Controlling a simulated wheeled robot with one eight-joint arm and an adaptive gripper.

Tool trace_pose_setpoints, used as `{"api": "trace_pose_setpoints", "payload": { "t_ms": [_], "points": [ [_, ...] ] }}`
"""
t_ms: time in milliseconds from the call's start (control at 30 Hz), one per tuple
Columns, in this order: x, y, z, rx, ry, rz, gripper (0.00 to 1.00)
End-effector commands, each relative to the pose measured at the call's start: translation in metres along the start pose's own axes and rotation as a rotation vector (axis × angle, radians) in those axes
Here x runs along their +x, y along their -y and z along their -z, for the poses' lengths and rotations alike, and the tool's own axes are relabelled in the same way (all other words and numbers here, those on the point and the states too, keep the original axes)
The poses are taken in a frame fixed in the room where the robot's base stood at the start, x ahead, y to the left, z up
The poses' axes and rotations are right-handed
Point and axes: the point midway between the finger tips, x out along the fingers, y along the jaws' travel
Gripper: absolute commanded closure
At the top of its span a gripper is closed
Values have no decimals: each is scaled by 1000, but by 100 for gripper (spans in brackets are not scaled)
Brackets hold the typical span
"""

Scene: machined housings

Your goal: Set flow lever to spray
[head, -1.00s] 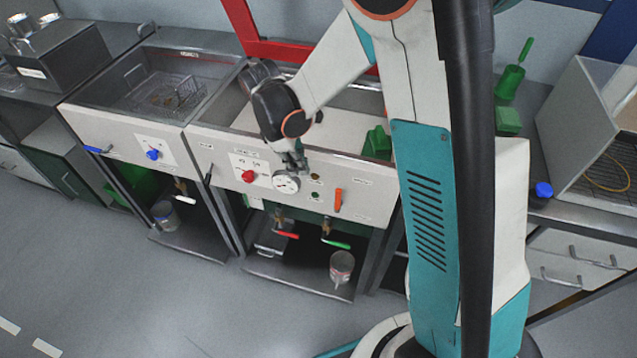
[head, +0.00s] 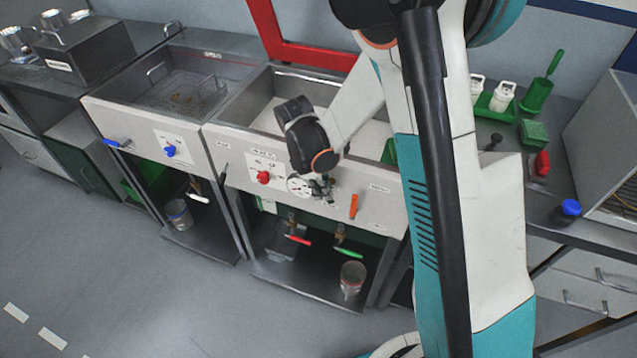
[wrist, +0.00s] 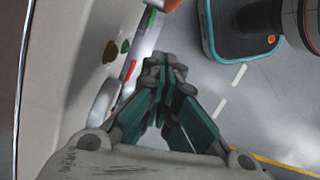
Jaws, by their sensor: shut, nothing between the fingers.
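Several levers show in the head view, and the labels are too small to tell which is the flow lever. An orange lever (head: 354,206) stands roughly upright on the right of the sink's front panel; its edge shows at the top of the wrist view (wrist: 163,4). A red-handled lever (head: 297,240) and a green-handled lever (head: 348,252) sit below the panel. A blue lever (head: 117,144) and a black lever (head: 223,172) are farther left. My gripper (head: 324,188) is shut and empty in front of the panel, between the gauge and the orange lever; fingertips show in the wrist view (wrist: 165,66).
A white round gauge (head: 299,186) and a red knob (head: 264,178) are left of my gripper. A blue knob (head: 170,151) is on the left panel. A can (head: 352,278) stands on the lower shelf. The floor (head: 170,300) in front is clear.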

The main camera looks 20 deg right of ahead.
Motion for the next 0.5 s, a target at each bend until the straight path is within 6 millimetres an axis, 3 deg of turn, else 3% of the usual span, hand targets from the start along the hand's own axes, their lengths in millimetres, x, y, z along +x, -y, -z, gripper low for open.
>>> {"api": "trace_pose_setpoints", "payload": {
  "t_ms": [33, 100, 300, 500],
  "points": [
    [13, 0, 1, 0, 0, 0, 100],
    [20, 0, -5, 2, 0, 0, 100],
    [24, 0, -31, 3, 0, 0, 100],
    [25, 0, -39, 0, 0, -1, 100]
  ]
}}
